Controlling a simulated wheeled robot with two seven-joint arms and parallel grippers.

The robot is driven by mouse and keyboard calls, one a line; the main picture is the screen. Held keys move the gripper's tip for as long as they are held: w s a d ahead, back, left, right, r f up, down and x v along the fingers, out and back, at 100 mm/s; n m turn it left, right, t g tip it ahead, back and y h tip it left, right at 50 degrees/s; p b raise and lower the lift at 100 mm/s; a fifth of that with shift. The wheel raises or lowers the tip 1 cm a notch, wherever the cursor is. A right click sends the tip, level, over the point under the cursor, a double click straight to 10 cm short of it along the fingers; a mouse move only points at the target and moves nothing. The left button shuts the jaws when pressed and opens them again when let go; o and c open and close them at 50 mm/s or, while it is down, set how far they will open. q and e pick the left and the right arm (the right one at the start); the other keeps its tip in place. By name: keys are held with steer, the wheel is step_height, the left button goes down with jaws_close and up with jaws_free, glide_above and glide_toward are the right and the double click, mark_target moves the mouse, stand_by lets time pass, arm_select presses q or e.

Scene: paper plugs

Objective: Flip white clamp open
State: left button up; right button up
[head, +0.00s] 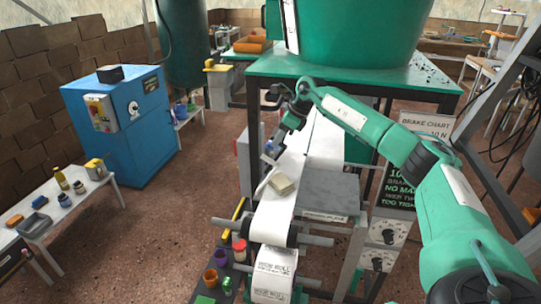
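A white curved lever, which looks like the white clamp (263,184), stands at the left edge of the white paper strip (278,207) in the head view. It is small here, and I cannot tell whether it is open or closed. My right gripper (270,155) hangs over the left side of the strip, just above and behind the lever. Whether its fingers touch the lever or hold anything is too small to tell. My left gripper is out of view.
A pale block (282,184) sits on the strip beside the lever. A grey plate (330,192) lies right of the strip. A green vat (365,30) stands behind on a green table. Cups, including an orange one (210,277), stand at lower left.

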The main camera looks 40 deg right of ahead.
steer(key=shift+b+v, duration=0.35)
steer(key=shift+v, duration=1.35)
steer(key=shift+w, duration=0.1)
